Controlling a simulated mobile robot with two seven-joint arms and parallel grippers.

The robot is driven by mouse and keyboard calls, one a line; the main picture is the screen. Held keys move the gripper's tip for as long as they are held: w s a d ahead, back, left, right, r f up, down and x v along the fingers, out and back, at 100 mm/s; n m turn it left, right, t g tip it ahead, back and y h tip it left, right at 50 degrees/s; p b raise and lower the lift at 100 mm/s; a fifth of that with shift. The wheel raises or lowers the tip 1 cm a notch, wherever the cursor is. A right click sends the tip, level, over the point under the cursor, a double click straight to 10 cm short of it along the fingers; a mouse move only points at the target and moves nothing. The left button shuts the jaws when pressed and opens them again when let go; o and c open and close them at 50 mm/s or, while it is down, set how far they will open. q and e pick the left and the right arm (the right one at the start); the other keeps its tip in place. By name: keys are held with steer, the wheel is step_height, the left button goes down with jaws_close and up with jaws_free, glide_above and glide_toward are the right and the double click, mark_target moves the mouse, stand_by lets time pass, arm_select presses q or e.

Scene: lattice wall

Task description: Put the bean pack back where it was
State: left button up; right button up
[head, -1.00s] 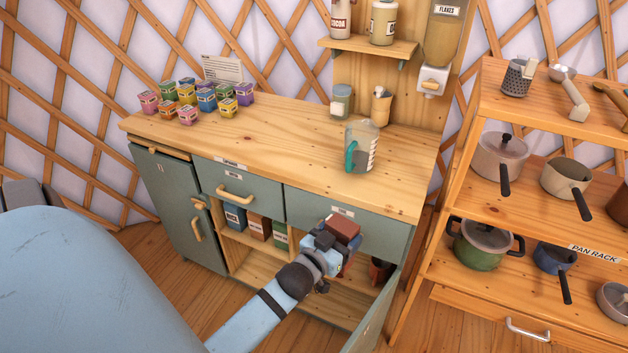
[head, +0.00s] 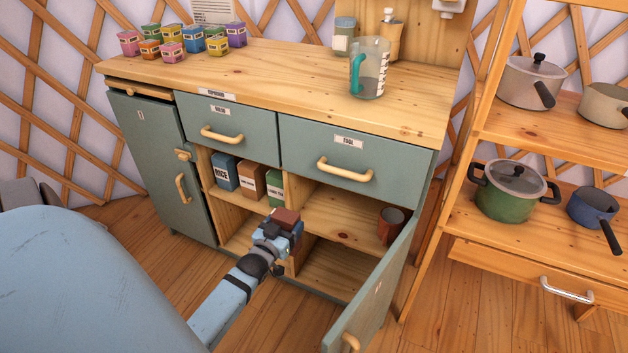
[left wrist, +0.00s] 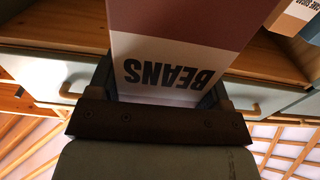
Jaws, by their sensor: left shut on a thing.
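The bean pack (left wrist: 175,45) is reddish brown and white with "BEANS" printed on it, upside down in the left wrist view. My left gripper (head: 276,236) is shut on it. In the head view, only the brown part of the pack (head: 286,216) shows clearly above the gripper. The gripper is in front of the open cupboard (head: 330,215), near its middle divider. Several packs stand on the left upper shelf: a blue rice pack (head: 225,173), a brown pack (head: 252,182) and a green pack (head: 275,188). My right gripper is not in view.
The cupboard's right door (head: 370,290) stands open toward me. A brown can (head: 391,226) stands on the right shelf, with bare shelf to its left. Drawers (head: 350,160) are shut above. A pan rack (head: 530,140) stands at the right.

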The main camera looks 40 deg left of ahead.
arm_select(q)
steer(key=shift+w+a+f, duration=0.15)
steer(key=shift+w+a, duration=0.1)
steer(key=shift+w, duration=0.15)
steer(key=f+b+x, duration=0.3)
steer(key=b+x, duration=0.4)
steer(key=x, duration=1)
steer(key=shift+b, duration=0.4)
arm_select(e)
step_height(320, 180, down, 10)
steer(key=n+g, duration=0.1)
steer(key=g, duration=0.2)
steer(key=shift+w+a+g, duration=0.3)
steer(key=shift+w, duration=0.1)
arm_select(q)
steer(key=shift+a+f, duration=0.15)
steer(key=shift+f, duration=0.05)
steer(key=shift+f, duration=0.15)
steer(key=o, duration=0.7)
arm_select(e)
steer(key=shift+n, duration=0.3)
